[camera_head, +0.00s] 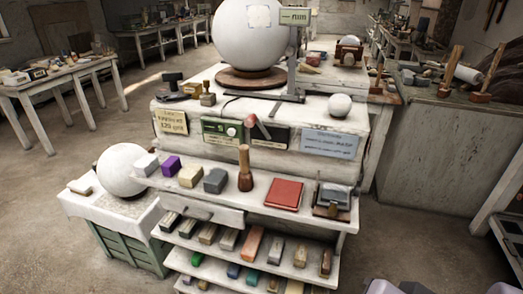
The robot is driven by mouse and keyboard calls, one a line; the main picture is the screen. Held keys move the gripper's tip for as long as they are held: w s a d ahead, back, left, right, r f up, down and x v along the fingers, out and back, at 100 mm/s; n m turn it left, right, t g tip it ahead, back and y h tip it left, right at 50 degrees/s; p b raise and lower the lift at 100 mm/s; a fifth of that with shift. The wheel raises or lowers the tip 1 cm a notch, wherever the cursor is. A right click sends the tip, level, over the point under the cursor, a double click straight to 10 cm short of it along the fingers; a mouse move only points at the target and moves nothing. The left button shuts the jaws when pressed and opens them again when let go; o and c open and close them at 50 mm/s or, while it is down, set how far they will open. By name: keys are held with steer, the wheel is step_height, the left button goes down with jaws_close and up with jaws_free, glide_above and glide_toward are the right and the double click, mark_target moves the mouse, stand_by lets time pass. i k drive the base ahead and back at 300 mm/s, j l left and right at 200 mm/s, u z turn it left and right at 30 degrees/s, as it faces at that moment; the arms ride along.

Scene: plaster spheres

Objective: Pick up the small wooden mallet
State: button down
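A small wooden mallet-like tool (245,168) stands upright on the white shelf in the middle of the view. It has a light brown handle pointing up and a darker base. It stands between a grey block (215,181) on its left and a red book-like item (284,194) on its right, apart from both. Similar wooden-handled tools (484,88) stand on the counter at the right.
Purple (170,166) and cream (191,175) blocks line the shelf's left part. A dark device (332,200) sits at its right end. A large white sphere (248,32) rests above on a wooden base. Lower shelves hold several blocks. Open floor lies on the left.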

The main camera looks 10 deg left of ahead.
mark_target(245, 181)
steer(key=u, duration=1.3)
